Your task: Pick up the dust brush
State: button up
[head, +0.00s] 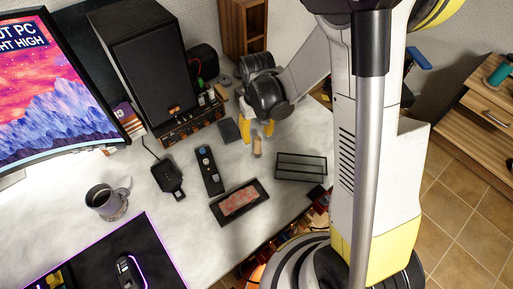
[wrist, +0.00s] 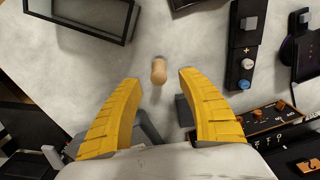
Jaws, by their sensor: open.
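A small tan, wooden-looking piece (head: 257,147) stands or lies on the pale desk; it is the only thing here that could be the dust brush, and I cannot make out bristles. In the wrist view it is a short rounded tan cylinder (wrist: 159,71), just beyond the fingertips and roughly centred between them. My gripper (head: 258,130) is above the desk right beside it, its two yellow fingers apart. In the wrist view my gripper (wrist: 160,80) is open, with nothing between the fingers.
A black open-framed tray (head: 300,167) is to the right of the piece. A black device with knobs (head: 209,170) and a dark tray with a red item (head: 240,201) are to the left and front. A dark grey block (head: 229,131) and a black speaker (head: 146,62) stand further back left.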

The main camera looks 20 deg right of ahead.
aim_at(258, 139)
notch_tip(258, 139, down, 5)
jog(key=b, duration=0.2)
jog(key=shift+w+d+f+b, duration=0.15)
jog(key=shift+f+b, duration=0.05)
jog(key=shift+b, duration=0.2)
jog(key=shift+r, duration=0.1)
jog(key=shift+c, duration=0.4)
grip_shut()
